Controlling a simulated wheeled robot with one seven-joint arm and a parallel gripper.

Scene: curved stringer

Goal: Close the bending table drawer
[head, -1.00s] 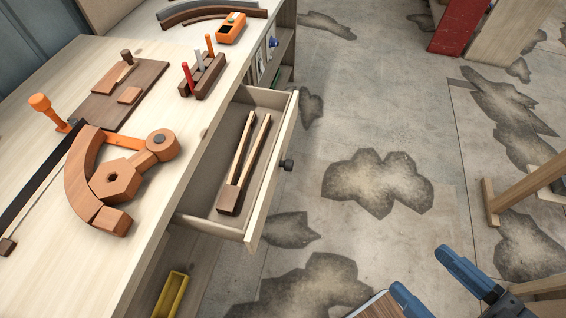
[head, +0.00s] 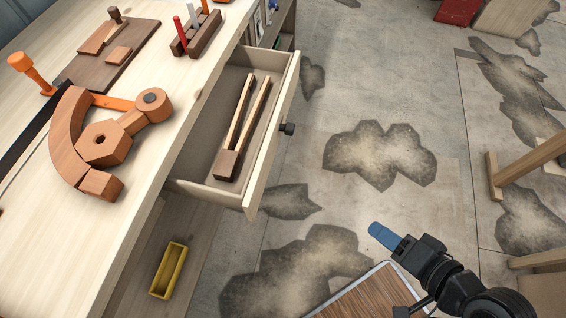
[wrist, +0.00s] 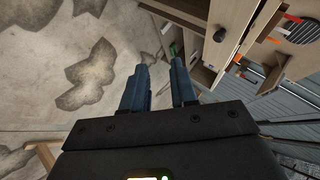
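The drawer (head: 264,170) of the pale wooden bending table (head: 50,245) stands pulled out over the floor. Its dark round knob (head: 287,128) is on the outer front face. A long two-legged wooden tool (head: 245,125) lies inside the drawer. My gripper (head: 386,238) is right of and nearer than the drawer front, over the floor, with clear space between them. In the wrist view my gripper's two blue fingers (wrist: 158,75) are apart with nothing between them. A pale drawer front with a dark knob (wrist: 219,35) shows beyond them to the right.
A curved wooden assembly (head: 100,145) and a dark tool rack (head: 198,36) sit on the tabletop. A yellow bin (head: 169,270) is below the drawer. A wooden trestle (head: 520,165) stands at right. The floor between drawer and trestle is clear.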

